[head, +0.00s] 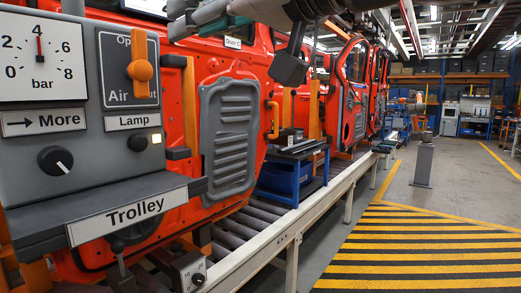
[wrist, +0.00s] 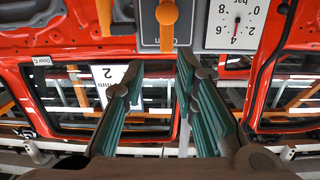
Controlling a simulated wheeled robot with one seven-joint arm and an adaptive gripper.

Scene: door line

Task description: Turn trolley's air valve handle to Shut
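The trolley panel (head: 80,150) is a grey box at the left of the head view, labelled Trolley. Its air valve has an orange handle (head: 140,70), standing about upright and partly covering the words Open and Shut. In the wrist view, which is upside down, an orange handle (wrist: 167,25) on a grey plate (wrist: 149,30) lies beyond my fingertips; I cannot tell surely that it is the trolley's. My gripper (wrist: 158,68) is open, with green-padded fingers apart and nothing between them. The handle is not between the fingers.
A pressure gauge (head: 40,55) reads about 4 bar beside the valve. A black knob (head: 55,160) and a lit lamp (head: 156,138) sit below. Red car doors (head: 215,70) line a roller conveyor (head: 255,220). The striped floor (head: 420,250) at right is clear.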

